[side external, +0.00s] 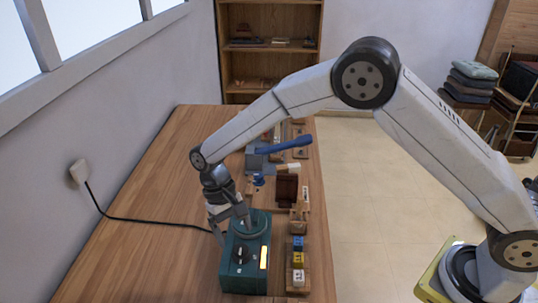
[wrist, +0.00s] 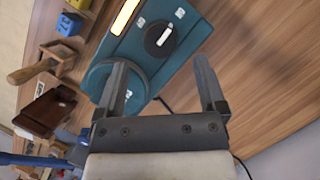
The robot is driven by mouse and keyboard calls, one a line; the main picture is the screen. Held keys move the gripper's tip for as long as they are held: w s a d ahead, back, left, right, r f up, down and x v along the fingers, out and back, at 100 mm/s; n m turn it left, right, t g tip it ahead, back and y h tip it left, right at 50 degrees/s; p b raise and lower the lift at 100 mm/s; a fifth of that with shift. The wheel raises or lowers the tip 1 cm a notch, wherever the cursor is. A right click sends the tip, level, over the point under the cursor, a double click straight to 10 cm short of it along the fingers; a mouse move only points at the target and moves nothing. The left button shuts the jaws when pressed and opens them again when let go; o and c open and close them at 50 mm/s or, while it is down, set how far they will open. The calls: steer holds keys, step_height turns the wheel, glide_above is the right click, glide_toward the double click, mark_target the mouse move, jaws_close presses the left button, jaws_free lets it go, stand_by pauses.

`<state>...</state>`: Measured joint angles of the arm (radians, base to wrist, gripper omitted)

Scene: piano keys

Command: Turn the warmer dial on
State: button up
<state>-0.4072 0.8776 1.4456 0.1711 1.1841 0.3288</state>
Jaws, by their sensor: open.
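The warmer (side external: 233,279) is a teal box near the front of the wooden table, with a round teal plate on top. It also shows in the wrist view (wrist: 103,50). Its dial (wrist: 159,38) is a dark round knob with a white bar, between small white markings; it also shows in the side view (side external: 240,254). A pale yellow strip (wrist: 125,17) beside the dial looks bright. My gripper (wrist: 161,63) is open and empty, its two fingers apart over the warmer. In the side view my gripper (side external: 232,226) is at the plate end, short of the dial.
A black cable runs from the wall socket (side external: 79,172) to the warmer. A tray with blue, yellow and white blocks (side external: 298,259) stands right of it. A blue-handled device (side external: 262,160) and brown box (side external: 287,188) stand behind. The table's left side is clear.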

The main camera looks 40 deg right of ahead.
steer(key=shift+v, duration=2)
steer(key=shift+d, duration=0.15)
steer(key=s+d+r+t, duration=0.1)
steer(key=s+d+t, duration=0.2)
steer(key=s+d, duration=0.4)
steer(key=s+d+r+t, duration=0.2)
steer(key=s+d+t, duration=0.2)
steer(key=s+d, duration=0.4)
steer(key=d, duration=0.6)
steer(key=shift+s, duration=0.25)
